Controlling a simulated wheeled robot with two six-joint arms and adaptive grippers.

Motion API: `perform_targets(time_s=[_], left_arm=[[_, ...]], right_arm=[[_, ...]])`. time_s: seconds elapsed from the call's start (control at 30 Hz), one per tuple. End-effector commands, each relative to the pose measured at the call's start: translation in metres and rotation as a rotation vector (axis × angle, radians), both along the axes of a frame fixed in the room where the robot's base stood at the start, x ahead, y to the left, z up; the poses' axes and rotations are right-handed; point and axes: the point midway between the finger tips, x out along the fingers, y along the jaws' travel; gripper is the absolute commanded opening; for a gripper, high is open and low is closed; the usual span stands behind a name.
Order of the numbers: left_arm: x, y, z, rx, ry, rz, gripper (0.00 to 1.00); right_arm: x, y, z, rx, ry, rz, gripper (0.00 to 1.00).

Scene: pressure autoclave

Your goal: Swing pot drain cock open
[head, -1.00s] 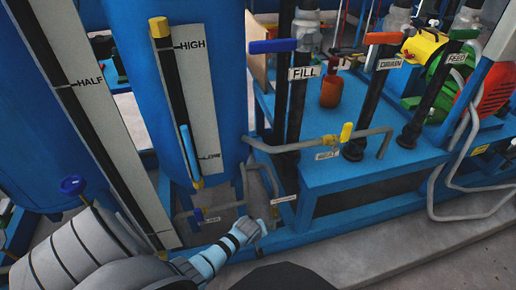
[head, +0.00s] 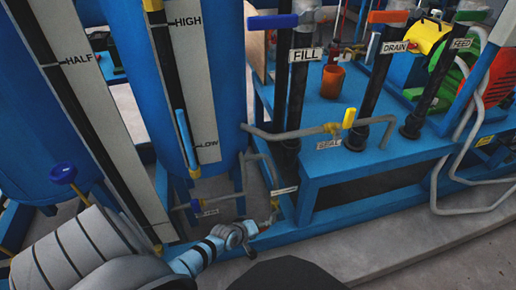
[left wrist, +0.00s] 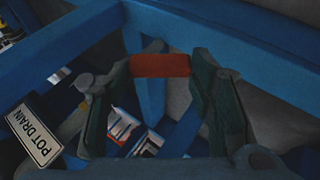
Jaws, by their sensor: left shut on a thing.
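The pot drain cock's red handle (left wrist: 160,65) shows in the left wrist view, between the tips of my left gripper (left wrist: 162,80). The gripper is shut on this handle, one finger on each side. The white POT DRAIN label (left wrist: 35,134) is tilted at the lower left of that view. In the head view my left gripper (head: 250,235) is low on the pipework, just below a small white label (head: 284,190) too small to read. The gripper and wrist hide most of the cock there. My right gripper is not in view.
A blue frame (head: 375,160) carries the SEAL valve with its yellow handle (head: 349,118). Blue FILL (head: 273,21) and orange DRAIN (head: 388,17) handles stand above it. A blue-handled valve (head: 196,204) is left of the gripper. Grey floor (head: 390,240) is open at lower right.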

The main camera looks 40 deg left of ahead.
Motion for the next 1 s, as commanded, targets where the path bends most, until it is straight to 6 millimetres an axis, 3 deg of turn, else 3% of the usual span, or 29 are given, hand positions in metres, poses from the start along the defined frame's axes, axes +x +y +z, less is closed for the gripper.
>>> perform_targets(time_s=[0.07, 0.1, 0.23, 0.67, 1.0], left_arm=[[-0.002, 0.001, -0.002, 0.003, 0.008, -0.003, 0.0], [-0.002, 0.001, -0.002, 0.003, 0.008, -0.003, 0.51], [-0.002, 0.0, -0.002, 0.002, 0.007, -0.002, 0.7], [-0.008, 0.0, 0.007, 0.002, 0.003, -0.005, 0.7], [-0.065, 0.0, 0.069, 0.004, 0.007, -0.004, 0.7]], right_arm=[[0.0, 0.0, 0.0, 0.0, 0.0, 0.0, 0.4], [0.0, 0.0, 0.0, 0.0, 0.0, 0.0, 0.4], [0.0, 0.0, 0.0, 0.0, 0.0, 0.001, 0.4], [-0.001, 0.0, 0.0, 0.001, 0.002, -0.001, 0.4], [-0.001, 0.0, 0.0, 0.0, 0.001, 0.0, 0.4]])
